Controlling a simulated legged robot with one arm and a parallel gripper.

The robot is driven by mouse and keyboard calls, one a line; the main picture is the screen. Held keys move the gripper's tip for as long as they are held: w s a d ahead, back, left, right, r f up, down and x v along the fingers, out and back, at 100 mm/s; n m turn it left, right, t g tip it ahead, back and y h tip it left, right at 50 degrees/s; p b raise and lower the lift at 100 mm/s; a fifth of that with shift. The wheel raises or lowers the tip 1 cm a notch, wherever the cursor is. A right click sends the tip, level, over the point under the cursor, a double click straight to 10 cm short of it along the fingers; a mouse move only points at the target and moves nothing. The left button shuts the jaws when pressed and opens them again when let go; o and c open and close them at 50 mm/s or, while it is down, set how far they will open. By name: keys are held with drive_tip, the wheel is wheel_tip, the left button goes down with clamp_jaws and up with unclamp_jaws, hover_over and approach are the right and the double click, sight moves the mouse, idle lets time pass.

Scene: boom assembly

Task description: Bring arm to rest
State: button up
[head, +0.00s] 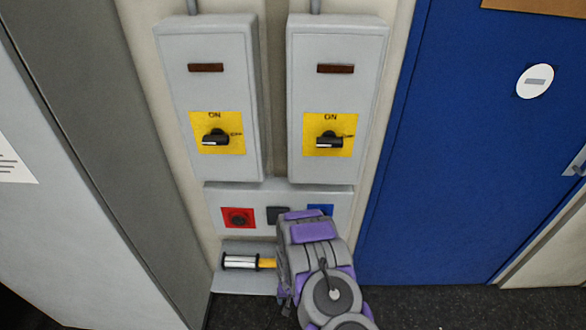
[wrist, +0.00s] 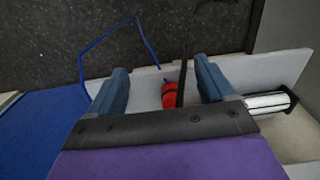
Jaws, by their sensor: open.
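My gripper (wrist: 160,78) shows in the wrist view as two blue fingers spread well apart, with no object gripped. A red plug-like piece (wrist: 169,97) with black parts shows in the gap between them, near the grey shelf (wrist: 280,68); I cannot tell its exact distance from the fingers. In the head view my purple and grey arm (head: 318,255) is low, in front of the lower socket panel (head: 225,199) and shelf. It hides the fingers and part of the shelf.
Two grey boxes (head: 205,95) (head: 336,90) carry black rotary switches on yellow plates. A white and black cylinder (head: 240,262) lies on the shelf left of my arm. A blue cable (wrist: 105,38) loops beside the fingers. A blue door (head: 470,150) stands right; a grey cabinet (head: 75,190) stands left.

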wheel_tip(320, 180, up, 17)
drive_tip(key=w, duration=0.2)
drive_tip(key=s+d+r+g+b, duration=0.1)
drive_tip(key=s+d+r, duration=0.2)
drive_tip(key=r, duration=0.5)
drive_tip(key=s+d+r, duration=0.2)
drive_tip(key=s+r, duration=0.1)
drive_tip(key=r, duration=0.5)
drive_tip(key=s+d+r, duration=0.3)
drive_tip(key=s+r, duration=0.2)
drive_tip(key=s, duration=0.4)
drive_tip(key=s+d+r+b, duration=0.1)
drive_tip(key=s+d+r, duration=0.2)
drive_tip(key=s+r, duration=0.3)
drive_tip(key=s+d+r, duration=0.3)
drive_tip(key=s+r, duration=0.2)
drive_tip(key=s, duration=0.7)
drive_tip(key=shift+d+r+g+b, duration=0.15)
drive_tip(key=shift+r+g+b, duration=0.15)
drive_tip(key=shift+g+b, duration=0.1)
